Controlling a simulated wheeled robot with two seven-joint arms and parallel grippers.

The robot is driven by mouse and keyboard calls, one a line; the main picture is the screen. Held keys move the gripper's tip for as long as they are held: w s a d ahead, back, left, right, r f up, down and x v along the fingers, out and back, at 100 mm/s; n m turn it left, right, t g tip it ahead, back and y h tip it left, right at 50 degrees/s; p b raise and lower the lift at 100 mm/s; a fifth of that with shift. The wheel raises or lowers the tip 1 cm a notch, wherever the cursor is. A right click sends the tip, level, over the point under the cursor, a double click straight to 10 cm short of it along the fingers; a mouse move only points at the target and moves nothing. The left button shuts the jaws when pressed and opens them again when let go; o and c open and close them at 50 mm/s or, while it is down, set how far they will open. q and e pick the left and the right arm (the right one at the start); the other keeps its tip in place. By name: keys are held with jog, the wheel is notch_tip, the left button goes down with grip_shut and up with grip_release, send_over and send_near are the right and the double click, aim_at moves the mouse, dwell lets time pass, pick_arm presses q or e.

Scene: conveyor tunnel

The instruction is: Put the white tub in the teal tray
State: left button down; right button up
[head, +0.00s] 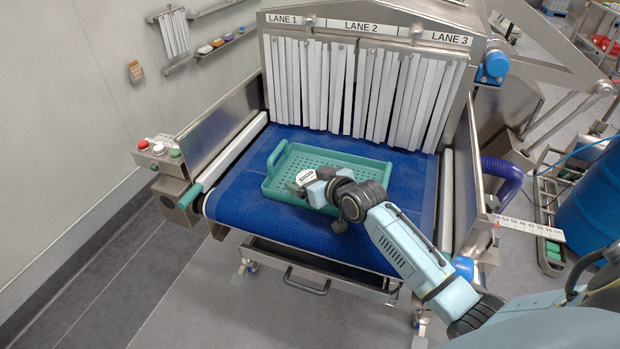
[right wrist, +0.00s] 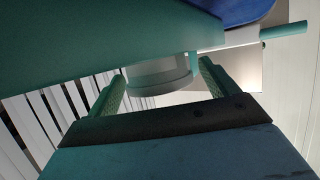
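The teal tray (head: 322,161) lies on the blue conveyor belt, in front of the strip curtains. The white tub (head: 303,177) is at the tray's left front part, in my right gripper (head: 311,184). In the right wrist view the tub (right wrist: 160,74) sits between the two fingers (right wrist: 162,80), close against both. The teal tray (right wrist: 90,45) covers part of the tub there. I cannot tell whether the tub touches the tray floor. My left gripper is not in view.
Metal side walls flank the belt (head: 240,208), and white strip curtains (head: 350,88) hang behind the tray. A control box with buttons (head: 158,150) stands at left. A blue drum (head: 590,212) stands at right. Most of the tray floor is clear.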

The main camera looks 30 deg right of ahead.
jog(key=shift+r, duration=0.2)
jog(key=v, duration=1.2)
